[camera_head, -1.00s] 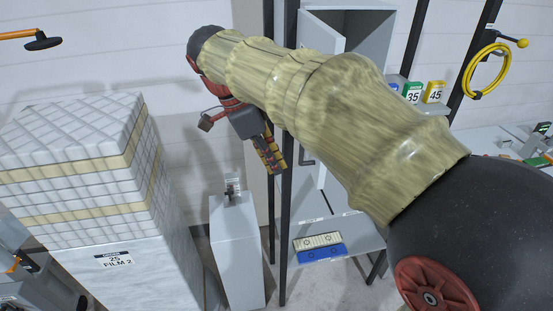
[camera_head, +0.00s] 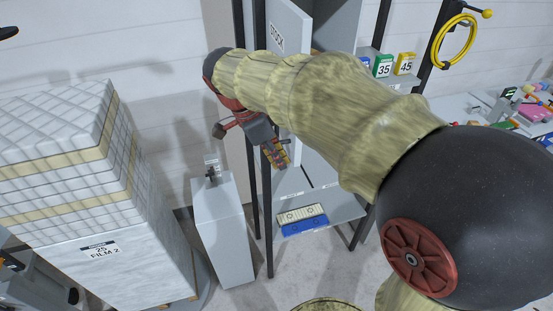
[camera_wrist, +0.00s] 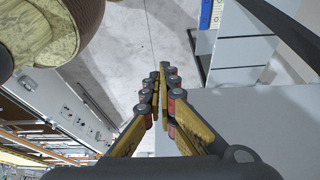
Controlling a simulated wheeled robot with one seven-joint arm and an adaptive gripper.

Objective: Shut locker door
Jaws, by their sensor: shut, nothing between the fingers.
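The locker (camera_head: 349,25) is a grey cabinet at the top middle of the head view, with its dark inside partly showing. Its pale grey door (camera_head: 289,27), labelled "STOCK", stands open on the left. My arm hides the door's lower part and much of the locker. My gripper (camera_head: 280,160) points down in front of the black rack post, close to the door's lower part; I cannot tell whether they touch. In the wrist view my gripper (camera_wrist: 161,72) has its yellow fingers together and empty. A flat pale grey surface lies to their right, possibly the door.
Dark posts (camera_head: 262,200) rise beside the locker, above a low shelf (camera_head: 345,207) with a blue-and-cream box (camera_head: 302,219). Numbered boxes (camera_head: 383,66) and a yellow hose (camera_head: 453,40) are right. Floor in front is partly clear.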

